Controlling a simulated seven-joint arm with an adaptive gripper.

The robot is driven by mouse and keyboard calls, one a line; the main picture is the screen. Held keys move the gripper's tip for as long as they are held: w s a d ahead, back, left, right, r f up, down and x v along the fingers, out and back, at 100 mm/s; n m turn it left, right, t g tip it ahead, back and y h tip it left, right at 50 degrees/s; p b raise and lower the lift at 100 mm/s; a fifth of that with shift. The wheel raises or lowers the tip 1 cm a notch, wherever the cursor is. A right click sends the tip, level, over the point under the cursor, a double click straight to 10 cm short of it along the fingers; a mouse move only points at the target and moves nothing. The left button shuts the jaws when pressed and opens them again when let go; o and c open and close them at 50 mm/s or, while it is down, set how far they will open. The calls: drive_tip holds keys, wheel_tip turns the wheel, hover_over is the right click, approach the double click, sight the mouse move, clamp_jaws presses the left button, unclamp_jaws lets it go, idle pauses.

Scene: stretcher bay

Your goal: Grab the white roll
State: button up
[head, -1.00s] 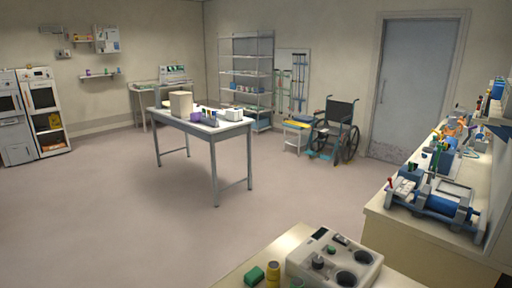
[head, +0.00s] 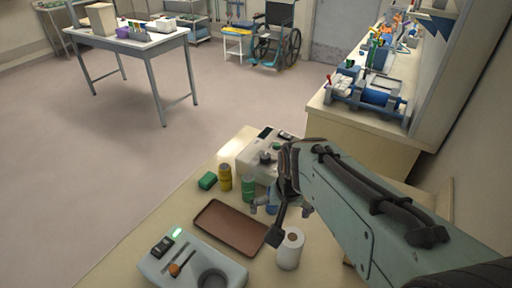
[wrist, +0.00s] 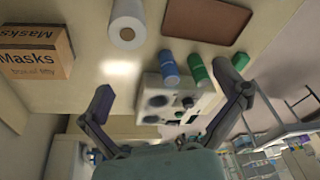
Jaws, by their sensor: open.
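The white roll (head: 290,249) stands upright on the near table, to the right of a brown tray. In the wrist view the white roll (wrist: 127,24) shows near the top, beyond my left finger and apart from it. My gripper (head: 281,222) is above the table, close to the roll's upper left in the head view. In the wrist view my gripper (wrist: 170,100) has its two fingers spread wide with nothing held between them.
A brown tray (head: 232,227), a blue can (wrist: 169,68), a green can (head: 249,188), a yellow can (head: 225,178) and a white device (head: 262,150) share the table. A masks box (wrist: 35,52) is beside the roll in the wrist view. A second device (head: 190,268) is nearer.

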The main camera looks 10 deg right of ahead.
drive_tip(key=m+g, duration=0.1)
drive_tip(key=g, duration=0.1)
hover_over(293, 237)
drive_tip(key=w+a, duration=0.1)
drive_tip(key=f, duration=0.6)
drive_tip(key=shift+w+a+f, duration=0.15)
drive_tip(key=shift+w+f, duration=0.05)
drive_tip(key=shift+f, duration=0.15)
drive_tip(key=shift+g, duration=0.5)
drive_tip(key=f, duration=0.1)
drive_tip(key=s+f, duration=0.1)
drive_tip(key=f, duration=0.1)
drive_tip(key=d+f, duration=0.1)
drive_tip(key=shift+s+d+f, duration=0.1)
drive_tip(key=shift+s+f, duration=0.1)
drive_tip(key=shift+f, duration=0.1)
wheel_tip(293, 237, down, 5)
drive_tip(key=shift+f, duration=0.55)
drive_tip(key=c, duration=1.2)
